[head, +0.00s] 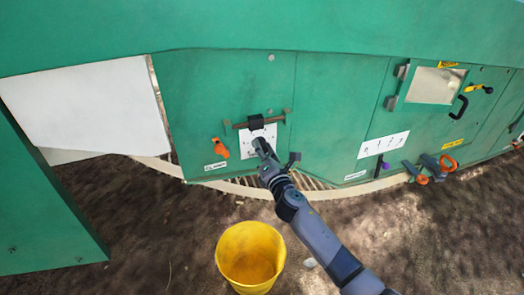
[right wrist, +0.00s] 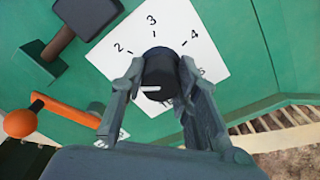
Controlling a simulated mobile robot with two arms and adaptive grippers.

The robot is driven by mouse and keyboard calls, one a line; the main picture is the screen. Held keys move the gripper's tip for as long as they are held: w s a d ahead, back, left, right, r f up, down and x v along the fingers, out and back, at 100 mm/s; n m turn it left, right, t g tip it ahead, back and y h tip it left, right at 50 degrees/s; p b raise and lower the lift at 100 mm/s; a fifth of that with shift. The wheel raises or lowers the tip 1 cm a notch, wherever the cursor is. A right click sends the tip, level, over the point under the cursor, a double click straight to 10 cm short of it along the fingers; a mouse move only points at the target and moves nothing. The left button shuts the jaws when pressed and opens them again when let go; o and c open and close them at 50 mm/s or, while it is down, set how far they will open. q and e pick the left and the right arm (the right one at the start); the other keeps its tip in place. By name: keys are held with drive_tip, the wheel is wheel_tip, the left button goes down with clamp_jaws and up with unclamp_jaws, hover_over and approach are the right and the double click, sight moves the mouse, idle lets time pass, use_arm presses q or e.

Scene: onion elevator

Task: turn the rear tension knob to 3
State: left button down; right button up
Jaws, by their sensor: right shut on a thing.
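The black tension knob (right wrist: 160,72) sits on a white dial plate (right wrist: 205,45) on the green machine wall. The numbers 2, 3, 4 and part of a 5 show; the rest of the scale is hidden behind my gripper. A white mark on the knob points left, below the 2. My right gripper (right wrist: 160,85) is shut on the knob, one finger on each side. In the head view my right gripper (head: 261,147) reaches up to the white plate (head: 270,131). My left gripper is not in view.
A bar with a black block (head: 256,122) sits just above the plate. An orange lever (head: 220,148) is left of it, and a dark lever (head: 292,159) right of it. A yellow bucket (head: 250,257) stands on the ground below.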

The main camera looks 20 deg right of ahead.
drive_tip(key=shift+m, duration=2.9)
drive_tip(key=m, duration=0.2)
drive_tip(key=shift+m, duration=0.3)
drive_tip(key=m+p, duration=0.1)
drive_tip(key=m, duration=0.2)
drive_tip(key=shift+r+m, duration=0.1)
drive_tip(key=shift+m, duration=0.2)
drive_tip(key=m+p, duration=0.1)
drive_tip(key=m, duration=0.1)
drive_tip(key=shift+m, duration=0.4)
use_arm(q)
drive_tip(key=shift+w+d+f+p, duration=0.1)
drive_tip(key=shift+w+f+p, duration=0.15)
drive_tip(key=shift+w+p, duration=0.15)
use_arm(e)
drive_tip(key=shift+m, duration=0.8)
